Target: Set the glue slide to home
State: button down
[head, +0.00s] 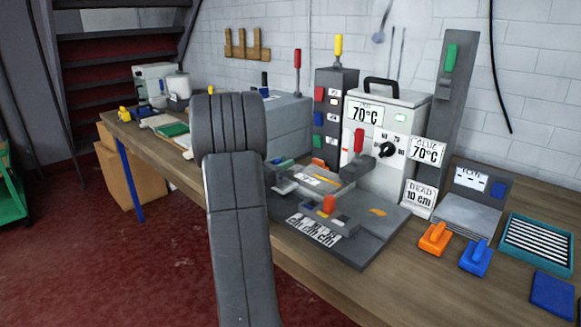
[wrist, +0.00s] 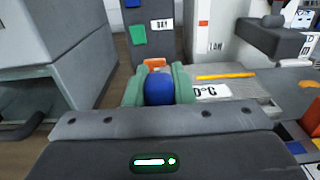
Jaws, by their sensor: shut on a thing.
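In the wrist view a round blue knob (wrist: 158,91) stands between the two green fingers of my gripper (wrist: 158,86), which are shut on it. My gripper also shows in the head view (head: 285,176), at the left end of a grey slide unit (head: 328,180) on the dark machine base. The knob is hidden there behind the fingers and my arm. I cannot read any home mark or the full label. An orange block (wrist: 154,64) is just behind the fingers.
A second slide with an orange-red knob (head: 329,204) and cm labels is in front. A red-handled lever (head: 358,141) stands close behind. The grey block (head: 287,125) and the 70°C control box (head: 385,130) rise at the back. Orange (head: 435,238) and blue (head: 476,258) tools lie right.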

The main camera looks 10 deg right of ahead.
jog(key=shift+w+a+r, duration=0.1)
jog(key=shift+a+r, duration=0.05)
jog(key=c, duration=1.6)
grip_release()
jog(key=o, duration=0.4)
jog(key=shift+w+a, duration=0.15)
jog(key=shift+c, duration=0.2)
jog(key=shift+s+a, duration=0.25)
jog(key=shift+s, duration=0.05)
jog(key=v, duration=1.3)
jog(key=shift+b, duration=0.3)
